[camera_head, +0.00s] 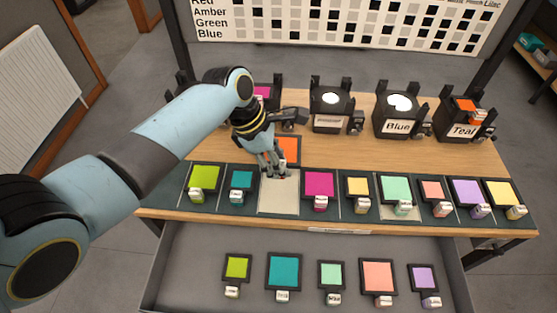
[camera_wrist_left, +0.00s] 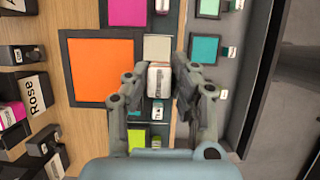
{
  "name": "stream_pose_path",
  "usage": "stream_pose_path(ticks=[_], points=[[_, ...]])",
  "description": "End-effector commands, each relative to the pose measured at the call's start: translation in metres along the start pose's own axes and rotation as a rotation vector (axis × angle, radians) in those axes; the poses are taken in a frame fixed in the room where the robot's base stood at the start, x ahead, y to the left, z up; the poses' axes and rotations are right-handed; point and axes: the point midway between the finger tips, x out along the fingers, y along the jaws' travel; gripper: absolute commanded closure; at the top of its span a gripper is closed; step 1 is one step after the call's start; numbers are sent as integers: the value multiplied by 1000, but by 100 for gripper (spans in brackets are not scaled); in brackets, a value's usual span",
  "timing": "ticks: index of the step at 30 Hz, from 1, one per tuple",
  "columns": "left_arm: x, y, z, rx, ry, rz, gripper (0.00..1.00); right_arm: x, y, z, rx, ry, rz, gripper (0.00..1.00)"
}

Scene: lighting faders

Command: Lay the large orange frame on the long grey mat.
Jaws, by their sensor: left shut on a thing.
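The large orange frame (camera_head: 289,148) shows partly behind my left gripper (camera_head: 273,166) in the head view. In the left wrist view the whole orange panel (camera_wrist_left: 102,68) shows in its dark border. My left gripper (camera_wrist_left: 158,82) is shut on the frame's white label tab (camera_wrist_left: 158,78). I cannot tell how far the frame is above the table. The long grey mat (camera_head: 170,190) runs along the table's front edge and bears a row of coloured frames. A bare pale patch (camera_head: 278,199) lies on it between the teal and magenta frames. My right gripper is not in view.
Several black lamps, with Blue (camera_head: 397,117) and Teal (camera_head: 459,123) among them, stand behind the mat. A magenta frame (camera_head: 320,185) and a teal frame (camera_head: 241,181) flank the pale patch. An open grey drawer (camera_head: 200,245) below holds several frames.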

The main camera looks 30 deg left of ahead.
Motion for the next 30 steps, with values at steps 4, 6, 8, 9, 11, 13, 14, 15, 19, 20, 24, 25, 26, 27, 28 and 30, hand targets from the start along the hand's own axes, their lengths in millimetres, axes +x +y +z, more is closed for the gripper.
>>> stream_pose_path(ticks=[4, 6, 8, 9, 11, 13, 14, 15, 19, 20, 24, 25, 26, 27, 28, 30], points=[[9, 0, -3, 0, -1, 0, 100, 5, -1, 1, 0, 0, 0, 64], [13, 0, -5, 0, -1, 1, 100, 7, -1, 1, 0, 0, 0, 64], [16, 0, -6, 0, -1, 0, 100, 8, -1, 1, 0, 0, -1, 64], [18, 0, -7, 0, -1, 0, 100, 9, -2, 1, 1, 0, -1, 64], [21, 0, -8, 0, -1, 0, 100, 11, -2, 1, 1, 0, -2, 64], [24, 0, -10, 0, -1, 0, 100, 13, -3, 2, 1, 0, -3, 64], [26, 0, -10, 0, -1, 1, 100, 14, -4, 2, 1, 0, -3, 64], [28, 0, -11, -1, -1, 1, 100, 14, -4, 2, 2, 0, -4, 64], [35, 0, -14, -1, -1, 0, 100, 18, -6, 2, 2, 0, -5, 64], [36, 0, -15, 0, -1, 0, 100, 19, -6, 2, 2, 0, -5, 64], [43, -1, -18, 0, -1, 0, 100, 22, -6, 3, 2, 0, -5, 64], [45, -1, -18, 0, -1, 0, 100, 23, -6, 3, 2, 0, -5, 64], [46, -1, -19, 0, -1, 0, 100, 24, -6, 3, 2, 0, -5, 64], [49, -1, -20, 0, -1, 0, 100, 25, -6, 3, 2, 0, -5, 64], [50, -1, -20, 0, -1, 0, 100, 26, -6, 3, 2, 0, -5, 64], [54, -1, -22, 0, -1, 0, 100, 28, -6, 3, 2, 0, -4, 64]])
